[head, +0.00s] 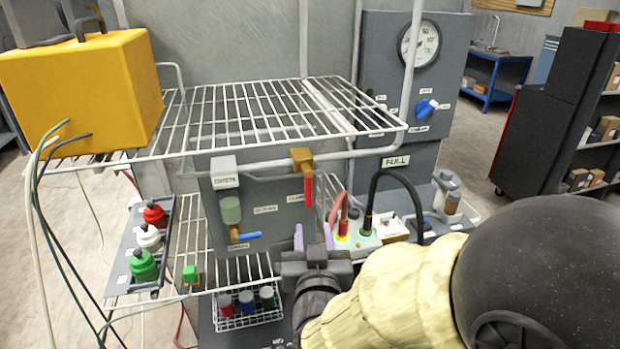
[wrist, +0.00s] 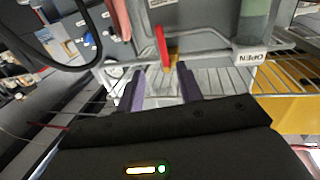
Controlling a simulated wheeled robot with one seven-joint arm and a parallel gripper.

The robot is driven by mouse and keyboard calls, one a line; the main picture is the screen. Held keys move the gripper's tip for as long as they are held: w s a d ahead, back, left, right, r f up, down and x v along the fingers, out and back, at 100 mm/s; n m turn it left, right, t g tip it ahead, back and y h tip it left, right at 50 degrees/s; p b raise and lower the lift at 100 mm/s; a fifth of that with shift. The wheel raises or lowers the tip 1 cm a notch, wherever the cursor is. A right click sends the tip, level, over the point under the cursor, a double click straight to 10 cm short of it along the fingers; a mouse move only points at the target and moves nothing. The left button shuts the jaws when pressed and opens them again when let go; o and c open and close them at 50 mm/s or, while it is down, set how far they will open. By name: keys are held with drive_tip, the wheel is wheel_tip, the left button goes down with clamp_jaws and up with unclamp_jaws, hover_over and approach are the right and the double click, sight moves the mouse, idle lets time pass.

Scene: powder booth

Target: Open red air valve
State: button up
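The red air valve has a red lever (head: 308,188) hanging straight down from a brass body (head: 301,159) at the upper right of a grey panel (head: 268,238). A partly covered label beside the lever appears to read CLOSED. My gripper (head: 313,240) is in front of and below the lever, its two purple fingers apart with nothing between them. In the wrist view, the red lever (wrist: 162,46) and brass body (wrist: 171,65) show beyond the open fingertips of my gripper (wrist: 160,82), apart from them.
A white wire shelf (head: 250,105) overhangs the panel. A blue-handled valve (head: 245,237) is lower left. A black hose (head: 388,180) and a lit connector block (head: 355,240) stand just right of my gripper. A yellow case (head: 80,90) sits on the shelf.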

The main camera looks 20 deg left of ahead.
sight(309, 196)
drive_tip(key=shift+w+a+r+p, duration=0.2)
drive_tip(key=shift+w+p, duration=0.1)
drive_tip(key=shift+p, duration=2.55)
drive_tip(key=p+x, duration=0.5)
drive_tip(key=x, duration=0.9)
drive_tip(key=shift+w+a+f, duration=0.2)
drive_tip(key=shift+w+a, duration=0.05)
clamp_jaws()
